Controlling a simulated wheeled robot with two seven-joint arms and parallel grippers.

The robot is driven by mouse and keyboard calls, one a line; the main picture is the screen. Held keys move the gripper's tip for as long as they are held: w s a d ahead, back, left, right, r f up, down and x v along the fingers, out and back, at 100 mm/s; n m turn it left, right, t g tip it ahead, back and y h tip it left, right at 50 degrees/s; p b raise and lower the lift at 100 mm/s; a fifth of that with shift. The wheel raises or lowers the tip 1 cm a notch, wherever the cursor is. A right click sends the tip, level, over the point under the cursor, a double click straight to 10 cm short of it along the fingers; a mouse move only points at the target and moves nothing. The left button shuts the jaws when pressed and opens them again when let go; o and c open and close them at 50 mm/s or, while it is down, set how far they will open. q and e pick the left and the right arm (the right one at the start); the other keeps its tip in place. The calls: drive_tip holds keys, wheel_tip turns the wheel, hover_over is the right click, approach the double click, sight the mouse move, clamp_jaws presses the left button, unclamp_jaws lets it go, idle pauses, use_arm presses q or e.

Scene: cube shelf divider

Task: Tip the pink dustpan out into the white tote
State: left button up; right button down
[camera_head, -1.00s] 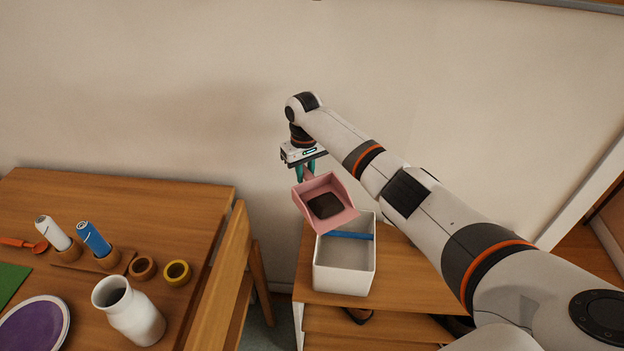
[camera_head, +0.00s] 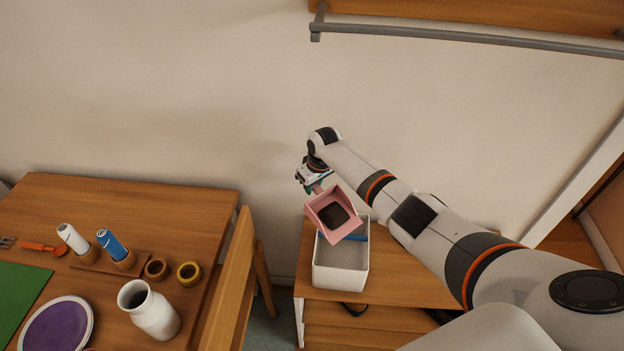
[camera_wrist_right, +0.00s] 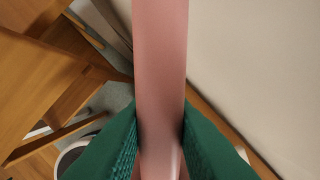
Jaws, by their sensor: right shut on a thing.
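The pink dustpan (camera_head: 322,222) is tilted above the back left of the white tote (camera_head: 341,271), with a dark patch of dirt (camera_head: 335,215) in its pan. My right gripper (camera_head: 316,187) is shut on the dustpan's handle. In the right wrist view the green fingers of my right gripper (camera_wrist_right: 160,150) press on both sides of the pink handle (camera_wrist_right: 160,70). The white tote stands open on a wooden unit, and a blue strip (camera_head: 355,238) shows inside it near its back. The dustpan hides part of the tote's back rim. My left gripper is out of view.
The wooden unit (camera_head: 400,285) under the tote has clear top to its right. A wooden chair (camera_head: 232,275) stands left of it. A shelf with a grey rail (camera_head: 460,36) is above.

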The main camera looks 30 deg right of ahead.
drive_tip(key=r+t+p, duration=0.1)
drive_tip(key=s+r+t+p, duration=0.1)
drive_tip(key=r+p, duration=0.1)
drive_tip(key=s+r+t+y+p, duration=0.1)
drive_tip(key=t, duration=0.1)
drive_tip(key=shift+d+r+p, duration=0.2)
drive_tip(key=shift+d+p, duration=0.05)
drive_tip(key=shift+p, duration=0.05)
drive_tip(key=s+d+t+y+b, duration=0.2)
drive_tip(key=s+t+b, duration=0.6)
drive_tip(key=b, duration=0.4)
drive_tip(key=s+d+t+y+b, duration=0.2)
drive_tip(key=s+t+b, duration=0.7)
drive_tip(key=b, duration=0.4)
drive_tip(key=shift+s+d+r+b, duration=0.15)
drive_tip(key=shift+s+r+b, duration=0.2)
drive_tip(key=shift+s, duration=0.45)
drive_tip(key=shift+r, duration=0.15)
idle(0.5)
